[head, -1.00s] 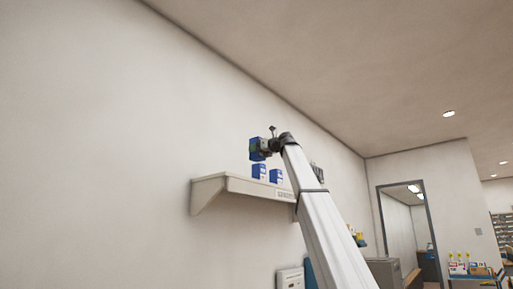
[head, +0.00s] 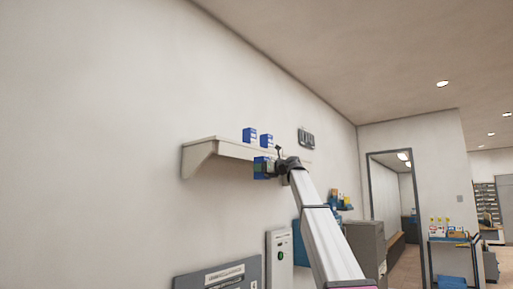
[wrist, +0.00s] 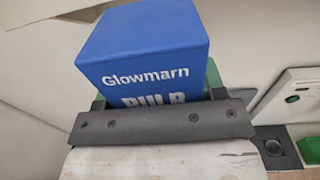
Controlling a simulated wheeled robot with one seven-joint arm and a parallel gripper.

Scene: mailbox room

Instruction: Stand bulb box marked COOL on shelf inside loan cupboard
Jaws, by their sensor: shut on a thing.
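My gripper (head: 268,168) is shut on a blue bulb box (head: 261,165). In the wrist view the box (wrist: 145,45) fills the upper middle and shows white letters "Glowmarn" and "BULB", the lower part cut off by the gripper bar. No COOL mark can be read on it. In the head view the held box is just below the wall shelf's front edge, apart from the two blue boxes above. The loan cupboard cannot be made out for sure; a grey panel with a label (head: 222,277) shows at the bottom edge.
A pale wall shelf (head: 205,150) carries two blue boxes (head: 250,134). A white panel (head: 280,255) hangs on the wall below. A grey cabinet (head: 367,245), a doorway and a blue cart (head: 453,240) with bottles stand at right.

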